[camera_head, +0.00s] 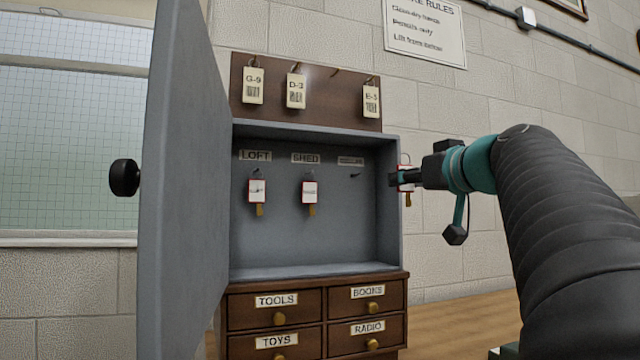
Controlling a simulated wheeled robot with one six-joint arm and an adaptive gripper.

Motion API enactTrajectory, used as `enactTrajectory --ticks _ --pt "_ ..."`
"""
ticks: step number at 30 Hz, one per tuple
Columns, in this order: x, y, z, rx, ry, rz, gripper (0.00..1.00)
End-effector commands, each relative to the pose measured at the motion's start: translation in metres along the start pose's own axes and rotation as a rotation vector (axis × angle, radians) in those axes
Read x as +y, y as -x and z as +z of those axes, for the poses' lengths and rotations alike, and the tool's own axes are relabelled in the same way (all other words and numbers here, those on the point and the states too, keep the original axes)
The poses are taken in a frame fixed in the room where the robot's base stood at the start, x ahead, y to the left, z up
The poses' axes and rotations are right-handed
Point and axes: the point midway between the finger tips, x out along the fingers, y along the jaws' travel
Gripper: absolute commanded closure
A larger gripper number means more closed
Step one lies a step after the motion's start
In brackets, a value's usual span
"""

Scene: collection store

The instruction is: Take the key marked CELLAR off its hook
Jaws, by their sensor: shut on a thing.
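My gripper (397,179) is shut on a key with a red-edged white tag (406,187), just outside the right wall of the grey key cabinet (389,230). The key's brass end hangs below the jaws, and part of the tag is hidden by them. In the cabinet, the third hook (355,175) at the right is empty. The label above it (351,161) is too small to read surely. Two other keys hang inside: one under LOFT (257,192) and one under SHED (309,192).
The cabinet door (185,170) stands open at the left, with a black knob (125,178). Above is a wooden board (315,90) with hanging tags. Below are labelled drawers (316,315).

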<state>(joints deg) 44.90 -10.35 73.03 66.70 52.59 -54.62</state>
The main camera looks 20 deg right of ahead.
Motion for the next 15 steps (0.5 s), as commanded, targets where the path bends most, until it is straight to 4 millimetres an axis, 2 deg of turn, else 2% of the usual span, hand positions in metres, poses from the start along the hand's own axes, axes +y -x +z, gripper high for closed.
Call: enactTrajectory --ticks 15 --pt "0.0 0.014 -0.001 0.001 0.0 0.001 0.88"
